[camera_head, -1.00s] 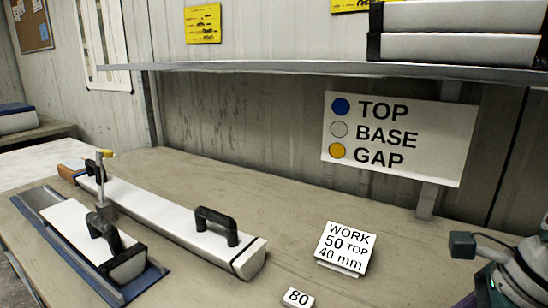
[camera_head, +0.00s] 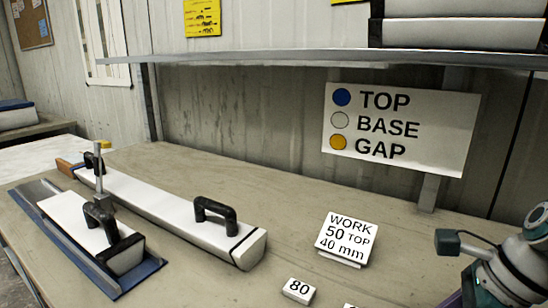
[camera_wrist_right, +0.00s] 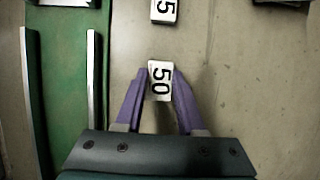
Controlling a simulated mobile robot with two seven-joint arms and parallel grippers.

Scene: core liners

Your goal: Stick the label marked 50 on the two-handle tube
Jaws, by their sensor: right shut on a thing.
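The two-handle tube (camera_head: 165,205) is a long white tube with two black handles, lying diagonally on the bench in the head view. A dark band circles its near end. The label marked 50 (camera_wrist_right: 160,82) is a small white block in the right wrist view. My right gripper (camera_wrist_right: 159,76) is shut on it, with a purple finger on each side. Whether the label touches the bench is unclear. In the head view my right arm shows at the lower right, but its fingers are out of frame. My left gripper is not in view.
A shorter white tube (camera_head: 75,222) with a black handle lies in a blue tray (camera_head: 147,274). A label marked 80 (camera_head: 298,290) and a work card (camera_head: 345,238) reading 50 top, 40 mm are on the bench. A green tray (camera_wrist_right: 63,110) is left in the wrist view.

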